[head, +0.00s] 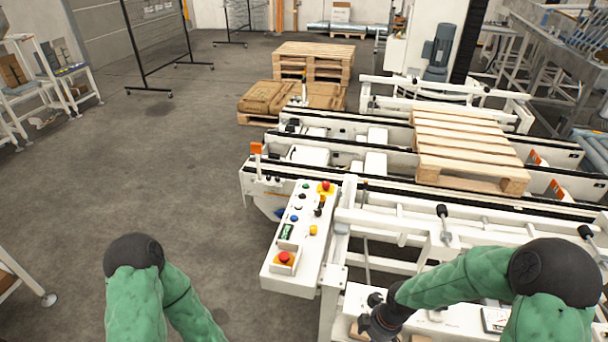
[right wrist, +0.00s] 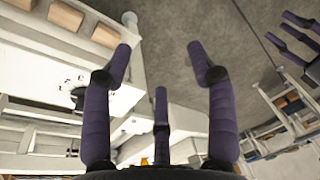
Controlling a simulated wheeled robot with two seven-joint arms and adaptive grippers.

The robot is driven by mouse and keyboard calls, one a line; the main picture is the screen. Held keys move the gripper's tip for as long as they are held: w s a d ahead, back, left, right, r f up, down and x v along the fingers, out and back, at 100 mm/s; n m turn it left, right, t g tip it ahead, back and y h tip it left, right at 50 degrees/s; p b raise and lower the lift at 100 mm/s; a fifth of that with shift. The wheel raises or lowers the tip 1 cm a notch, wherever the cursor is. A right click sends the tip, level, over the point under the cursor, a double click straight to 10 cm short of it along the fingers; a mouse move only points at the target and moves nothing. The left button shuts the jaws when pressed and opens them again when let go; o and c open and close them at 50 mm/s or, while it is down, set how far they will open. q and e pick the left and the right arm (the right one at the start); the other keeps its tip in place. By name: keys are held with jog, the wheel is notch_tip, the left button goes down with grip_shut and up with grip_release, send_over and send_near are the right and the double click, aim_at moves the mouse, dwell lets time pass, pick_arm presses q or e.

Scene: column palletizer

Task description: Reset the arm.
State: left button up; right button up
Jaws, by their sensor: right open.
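My right arm (head: 450,280) in green sleeve reaches in from the lower right, its dark wrist and gripper at the bottom edge, beside the white machine frame. In the right wrist view my right gripper (right wrist: 161,65) has its purple fingers spread wide, with nothing between them. My left arm (head: 135,290) is bent at the lower left of the head view, and its gripper is out of that view. Purple fingers of my left gripper (right wrist: 296,45) show at the right edge of the right wrist view, partly cut off.
A white control panel (head: 299,240) with coloured buttons stands between my arms. Behind it, a conveyor (head: 390,205) carries a wooden pallet (head: 465,140). More pallets (head: 315,60) and flat brown boxes (head: 265,97) lie farther back. The grey floor (head: 170,190) at left is clear.

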jog(key=s+a+f+m+y, duration=0.1)
jog(key=s+a+f+m, duration=0.7)
jog(key=f+m, duration=0.4)
jog(key=shift+s+a+f+m+t+y, duration=0.2)
jog(key=shift+s+m+t+y, duration=0.15)
jog(key=shift+s+m, duration=0.45)
jog(key=shift+w+d, duration=0.1)
jog(key=shift+w, duration=0.05)
jog(key=c, duration=0.3)
jog(key=shift+d, duration=0.1)
jog(key=shift+c, duration=0.4)
